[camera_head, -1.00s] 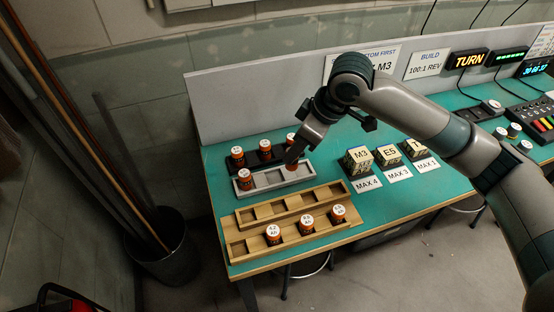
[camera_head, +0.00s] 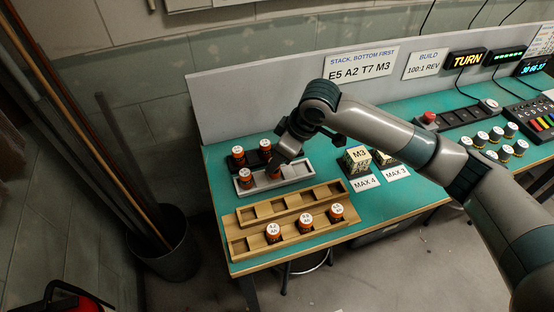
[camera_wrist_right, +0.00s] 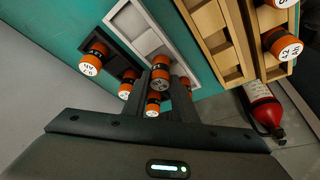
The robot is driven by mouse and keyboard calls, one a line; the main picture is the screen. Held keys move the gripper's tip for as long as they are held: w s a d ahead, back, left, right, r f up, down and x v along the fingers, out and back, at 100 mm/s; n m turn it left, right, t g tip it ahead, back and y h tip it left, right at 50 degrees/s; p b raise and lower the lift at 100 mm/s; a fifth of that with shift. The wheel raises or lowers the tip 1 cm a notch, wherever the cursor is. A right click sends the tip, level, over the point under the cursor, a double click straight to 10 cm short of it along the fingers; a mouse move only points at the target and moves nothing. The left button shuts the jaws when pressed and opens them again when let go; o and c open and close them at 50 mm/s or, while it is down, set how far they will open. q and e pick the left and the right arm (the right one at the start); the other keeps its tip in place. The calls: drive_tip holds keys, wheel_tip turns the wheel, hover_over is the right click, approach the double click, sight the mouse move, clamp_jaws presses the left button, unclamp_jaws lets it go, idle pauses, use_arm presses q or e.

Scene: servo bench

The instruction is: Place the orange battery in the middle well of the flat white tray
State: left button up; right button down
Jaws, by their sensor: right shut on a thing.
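The flat white tray (camera_head: 300,170) lies on the green bench, light grey in the head view; it also shows in the wrist view (camera_wrist_right: 140,28). An orange battery (camera_head: 246,177) stands in its left well. My right gripper (camera_head: 277,166) is over the middle of the tray, shut on another orange battery (camera_wrist_right: 160,70), mostly hidden by the gripper in the head view. That battery is low at the middle well; I cannot tell whether it touches the bottom. The right well looks empty. My left gripper is out of view.
Behind the white tray a black tray holds orange batteries (camera_head: 238,154), partly hidden by my arm. In front lie two wooden trays (camera_head: 290,209); the front one holds orange-and-white batteries (camera_head: 305,222). Dark stands with labelled blocks (camera_head: 357,156) are to the right.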

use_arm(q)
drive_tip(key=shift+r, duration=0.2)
use_arm(e)
drive_tip(key=shift+f, duration=0.6)
drive_tip(key=shift+f, duration=0.1)
drive_tip(key=c, duration=1.4)
unclamp_jaws()
drive_tip(key=shift+c, duration=0.2)
drive_tip(key=shift+d+r, duration=0.2)
drive_tip(key=shift+r, duration=0.35)
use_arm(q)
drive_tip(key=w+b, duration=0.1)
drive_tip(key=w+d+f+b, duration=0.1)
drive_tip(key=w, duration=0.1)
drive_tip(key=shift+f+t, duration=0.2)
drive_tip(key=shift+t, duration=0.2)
use_arm(e)
drive_tip(key=v, duration=1.1)
